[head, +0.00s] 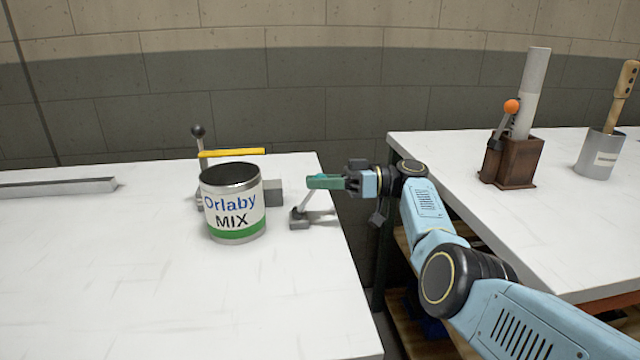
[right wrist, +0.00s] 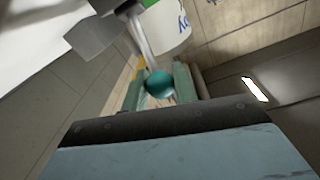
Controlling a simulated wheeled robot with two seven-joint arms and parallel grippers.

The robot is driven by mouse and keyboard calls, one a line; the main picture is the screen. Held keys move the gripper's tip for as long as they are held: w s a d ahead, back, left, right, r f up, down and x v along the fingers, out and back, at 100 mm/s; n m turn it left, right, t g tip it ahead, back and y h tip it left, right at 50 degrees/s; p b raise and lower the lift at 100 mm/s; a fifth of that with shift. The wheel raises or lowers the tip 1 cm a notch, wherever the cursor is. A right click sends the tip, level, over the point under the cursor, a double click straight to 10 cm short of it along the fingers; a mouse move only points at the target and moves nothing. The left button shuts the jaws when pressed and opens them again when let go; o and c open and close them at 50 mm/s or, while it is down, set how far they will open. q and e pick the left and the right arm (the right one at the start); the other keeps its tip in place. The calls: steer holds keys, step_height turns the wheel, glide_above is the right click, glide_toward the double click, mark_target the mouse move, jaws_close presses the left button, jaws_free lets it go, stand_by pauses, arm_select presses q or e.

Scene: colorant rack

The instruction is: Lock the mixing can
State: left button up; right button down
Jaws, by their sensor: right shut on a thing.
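The mixing can (head: 233,205), labelled "Orlaby MIX" with a green band, stands upright on the white table, with a dark top. A lever with a grey base (head: 300,220) and a tilted metal rod stands to its right. My right gripper (head: 325,182) has green fingers and is shut on the lever's teal ball knob (right wrist: 160,84). The fingers hide the knob in the head view. The can also shows at the top of the right wrist view (right wrist: 165,28). A grey block (head: 273,192) sits beside the can. My left gripper is out of view.
Behind the can are a black-knobbed post (head: 199,133) and a yellow bar (head: 232,153). A grey rail (head: 60,187) lies at the left. Across a gap, the right table holds a brown box (head: 512,160) and a metal cup (head: 600,155). The front of the left table is clear.

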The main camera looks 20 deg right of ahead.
stand_by(0.3)
steer(key=c, duration=1.1)
jaws_free()
steer(key=shift+v, duration=3.75)
